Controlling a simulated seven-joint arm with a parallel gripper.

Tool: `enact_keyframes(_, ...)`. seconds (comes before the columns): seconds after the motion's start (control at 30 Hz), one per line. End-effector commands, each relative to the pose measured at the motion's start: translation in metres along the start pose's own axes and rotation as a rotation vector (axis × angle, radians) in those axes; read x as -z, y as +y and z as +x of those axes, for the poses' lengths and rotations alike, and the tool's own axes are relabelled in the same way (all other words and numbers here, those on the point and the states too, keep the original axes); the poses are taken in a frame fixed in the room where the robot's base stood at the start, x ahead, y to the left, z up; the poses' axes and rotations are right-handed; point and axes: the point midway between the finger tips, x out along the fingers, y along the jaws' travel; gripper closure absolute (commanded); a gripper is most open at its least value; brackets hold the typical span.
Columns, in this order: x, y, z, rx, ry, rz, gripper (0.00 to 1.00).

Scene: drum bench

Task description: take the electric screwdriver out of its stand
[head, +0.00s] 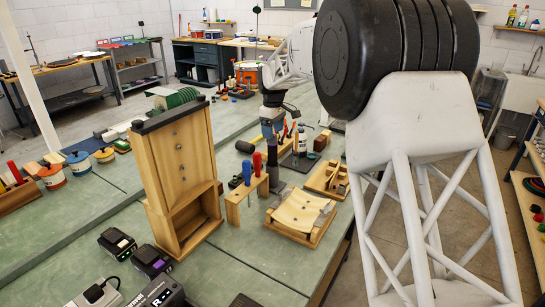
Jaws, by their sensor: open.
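My arm reaches in from the right, and my gripper (272,122) points down over the middle of the bench, small and partly merged with what is below it. Its jaws are open. A blue and grey upright tool, probably the electric screwdriver (268,132), shows right at the fingers. I cannot tell whether the fingers touch it. A dark upright piece, probably its stand (272,160), is directly below. Its shape is partly hidden by nearby things.
A tall wooden frame (178,165) stands left of the gripper. In front are a wooden rack (240,197) with blue and red handled tools and a curved wooden piece (300,212). The left bench surface (60,235) has free room.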

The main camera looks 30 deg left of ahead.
Motion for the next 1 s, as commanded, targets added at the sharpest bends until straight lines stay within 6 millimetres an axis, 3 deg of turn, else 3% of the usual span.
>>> enact_keyframes(0.3,0.0,0.0,0.003,0.001,-0.001,0.0,0.32)
enact_keyframes(0.73,0.001,-0.002,0.045,0.001,-0.001,0.0,0.32)
enact_keyframes(1.0,0.001,-0.002,0.052,0.0,0.0,0.0,0.32)
